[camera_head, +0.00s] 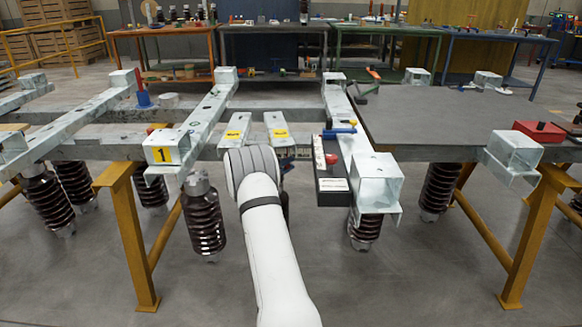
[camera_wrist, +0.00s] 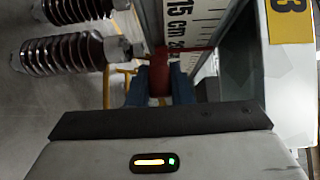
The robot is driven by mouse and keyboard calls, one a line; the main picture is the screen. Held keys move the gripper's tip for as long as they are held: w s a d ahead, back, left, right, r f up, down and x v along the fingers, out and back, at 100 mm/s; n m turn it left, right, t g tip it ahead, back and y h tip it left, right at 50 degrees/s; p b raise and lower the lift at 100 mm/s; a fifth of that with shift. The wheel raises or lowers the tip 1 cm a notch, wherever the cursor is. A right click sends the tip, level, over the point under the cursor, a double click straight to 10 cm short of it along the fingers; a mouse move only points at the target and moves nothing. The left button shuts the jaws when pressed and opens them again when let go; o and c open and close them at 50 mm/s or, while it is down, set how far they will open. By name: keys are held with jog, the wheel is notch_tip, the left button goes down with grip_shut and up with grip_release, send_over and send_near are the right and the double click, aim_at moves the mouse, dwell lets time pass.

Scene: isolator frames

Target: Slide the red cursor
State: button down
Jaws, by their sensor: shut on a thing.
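The red cursor (camera_wrist: 159,70) shows in the wrist view as a rounded red piece with a thin red arm reaching right across a white scale (camera_wrist: 195,22). The scale carries black marks, with "15 cm" readable. My gripper (camera_wrist: 159,88) has its two blue fingers on either side of the cursor, shut on it. In the head view my white arm hides the gripper and the cursor.
Ribbed brown insulators (camera_wrist: 65,52) hang left of the gripper. A galvanized beam with a yellow number plate (camera_wrist: 291,20) is close on the right. In the head view, a black box (camera_head: 331,180) with a red knob is fixed right of my arm.

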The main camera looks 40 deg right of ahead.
jog(key=c, duration=1.3)
grip_release()
jog(key=shift+s+d, duration=0.2)
jog(key=shift+d, duration=0.1)
jog(key=a+p, duration=0.1)
jog(key=a, duration=0.7)
jog(key=shift+s+p, duration=0.3)
jog(key=shift+d, duration=0.1)
